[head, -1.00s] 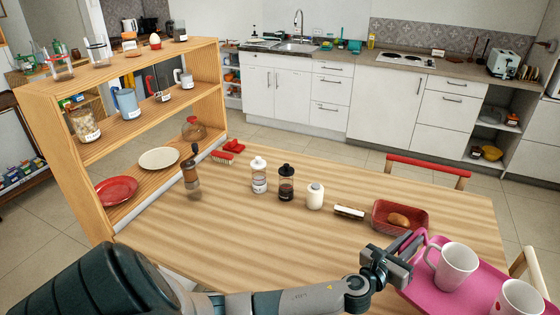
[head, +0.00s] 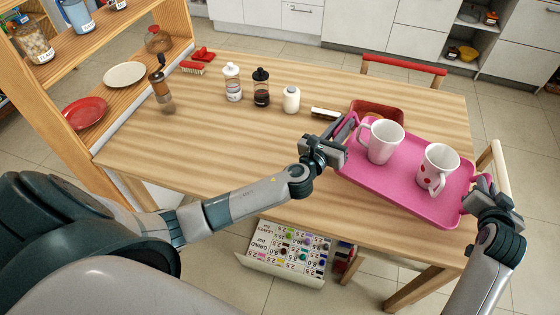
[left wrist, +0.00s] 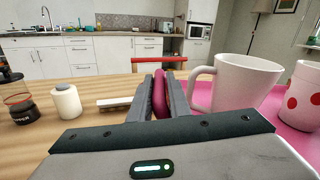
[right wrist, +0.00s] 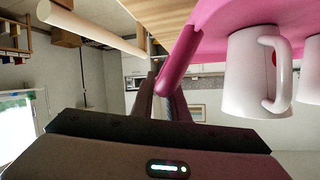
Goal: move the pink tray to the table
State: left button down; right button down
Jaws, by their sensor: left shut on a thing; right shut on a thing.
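The pink tray (head: 408,190) is at the right end of the wooden table (head: 230,150), over or on its near right part; I cannot tell whether it touches the top. A white mug (head: 382,143) and a white mug with red spots (head: 436,168) stand upright on it. My left gripper (head: 338,138) is shut on the tray's left handle, which shows between the fingers in the left wrist view (left wrist: 160,92). My right gripper (head: 480,190) is shut on the right handle, seen in the right wrist view (right wrist: 178,72).
A red dish (head: 378,110) and a brush (head: 326,113) lie just behind the tray. A white bottle (head: 291,100), a pepper bottle (head: 261,88) and another bottle (head: 233,84) stand further left. Chairs are at the back and right. The table's front left is clear.

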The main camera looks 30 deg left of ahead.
pick_arm(q)
jog(key=shift+a, duration=0.3)
pick_arm(e)
jog(key=shift+d+r, duration=0.15)
jog(key=shift+d, duration=0.2)
